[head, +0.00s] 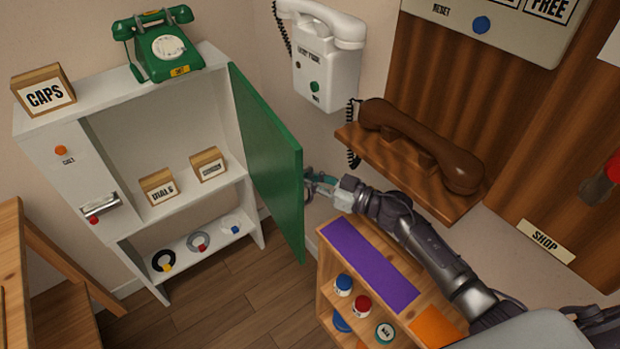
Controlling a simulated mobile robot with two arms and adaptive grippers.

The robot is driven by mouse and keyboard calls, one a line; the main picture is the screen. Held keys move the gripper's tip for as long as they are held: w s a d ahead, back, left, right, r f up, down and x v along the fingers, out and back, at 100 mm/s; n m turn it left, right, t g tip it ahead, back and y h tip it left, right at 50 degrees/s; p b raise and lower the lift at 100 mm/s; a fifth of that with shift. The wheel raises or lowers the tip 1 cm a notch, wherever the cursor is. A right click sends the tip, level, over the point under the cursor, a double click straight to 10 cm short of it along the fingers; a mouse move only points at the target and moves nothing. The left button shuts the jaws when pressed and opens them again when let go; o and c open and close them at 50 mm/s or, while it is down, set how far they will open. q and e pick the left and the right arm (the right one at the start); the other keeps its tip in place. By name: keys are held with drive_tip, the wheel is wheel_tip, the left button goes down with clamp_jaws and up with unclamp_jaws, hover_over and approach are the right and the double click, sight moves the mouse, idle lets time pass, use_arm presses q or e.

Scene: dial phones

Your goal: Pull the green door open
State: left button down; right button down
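The green door (268,160) stands swung open at the right side of the white cabinet (110,92). Its free edge points toward me and the shelves are exposed. My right arm comes in from the right, and my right gripper (317,184) is beside the door's free edge, on its right, outer side. The door partly hides the fingers, so I cannot tell whether they touch it or how far they are open. No handle shows on the door face in view. My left gripper is not in view.
A low wooden shelf (328,267) with a purple top panel and small jars stands below my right arm. A brown phone (420,145) rests on a wall shelf above it. A green phone (162,48) sits on the cabinet. Floor (225,300) before the cabinet is clear.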

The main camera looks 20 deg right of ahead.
sight(293, 185)
drive_tip(key=shift+m+t+h, duration=0.6)
drive_tip(key=shift+h, duration=0.1)
drive_tip(key=a+p, duration=0.1)
drive_tip(key=s+a+p, duration=0.1)
drive_tip(key=a+p, duration=0.1)
drive_tip(key=a+r+p, duration=0.1)
drive_tip(key=shift+s+a, duration=0.15)
drive_tip(key=shift+a, duration=0.05)
drive_tip(key=a, duration=0.1)
drive_tip(key=a+p, duration=0.1)
drive_tip(key=a+f, duration=0.1)
drive_tip(key=a, duration=0.1)
drive_tip(key=shift+s, duration=0.25)
